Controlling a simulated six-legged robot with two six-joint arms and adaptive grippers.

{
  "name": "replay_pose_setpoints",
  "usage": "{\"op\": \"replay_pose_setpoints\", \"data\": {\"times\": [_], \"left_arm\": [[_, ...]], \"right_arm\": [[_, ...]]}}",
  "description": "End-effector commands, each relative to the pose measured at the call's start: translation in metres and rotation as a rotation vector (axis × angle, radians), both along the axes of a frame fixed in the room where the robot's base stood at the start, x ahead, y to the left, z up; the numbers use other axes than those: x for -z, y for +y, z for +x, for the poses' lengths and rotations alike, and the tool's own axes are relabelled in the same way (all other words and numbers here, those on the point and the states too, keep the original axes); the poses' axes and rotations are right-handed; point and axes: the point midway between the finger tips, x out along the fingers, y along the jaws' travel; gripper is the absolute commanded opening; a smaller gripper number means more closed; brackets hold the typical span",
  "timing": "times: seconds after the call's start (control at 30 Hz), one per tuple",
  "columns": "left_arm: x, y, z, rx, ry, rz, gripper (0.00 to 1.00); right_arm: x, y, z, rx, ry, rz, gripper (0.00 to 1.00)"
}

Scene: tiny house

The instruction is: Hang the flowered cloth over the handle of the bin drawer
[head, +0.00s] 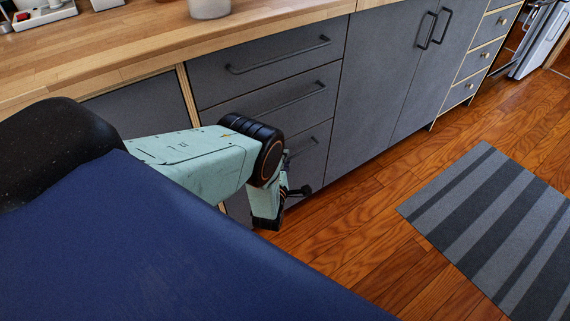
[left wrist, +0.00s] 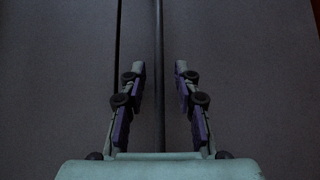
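No flowered cloth shows in either view. Grey drawers with dark bar handles stand in a stack in the head view; the top drawer (head: 270,65) and the middle drawer (head: 275,98) show most. I cannot tell which one is the bin drawer. My left gripper (head: 299,191) is low in front of the stack, partly hidden by my own arm. In the left wrist view my left gripper (left wrist: 160,72) is open, its fingers apart on either side of a dark bar (left wrist: 160,110). I cannot tell whether the bar lies between the fingers or beyond them. My right gripper is not in view.
A wooden counter (head: 150,50) runs above the drawers. A tall grey double-door cabinet (head: 385,75) stands right of them. A striped grey rug (head: 495,220) lies on the wooden floor (head: 375,225). The floor between rug and cabinets is clear.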

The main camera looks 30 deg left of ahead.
Motion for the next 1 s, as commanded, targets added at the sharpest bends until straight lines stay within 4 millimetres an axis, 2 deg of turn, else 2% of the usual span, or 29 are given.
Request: {"op": "replay_pose_setpoints", "data": {"times": [0.3, 0.7, 1.0], "left_arm": [[-0.0006, 0.0012, 0.0045, 0.000, -0.001, 0.000, 0.32], [-0.0003, 0.0013, 0.0040, 0.000, -0.001, 0.000, 0.00], [-0.0002, 0.0013, 0.0038, -0.001, -0.001, 0.000, 0.00]], "right_arm": [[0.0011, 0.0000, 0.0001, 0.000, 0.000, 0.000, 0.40], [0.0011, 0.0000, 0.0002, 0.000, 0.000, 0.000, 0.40], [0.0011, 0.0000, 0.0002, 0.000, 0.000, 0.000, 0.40]]}}
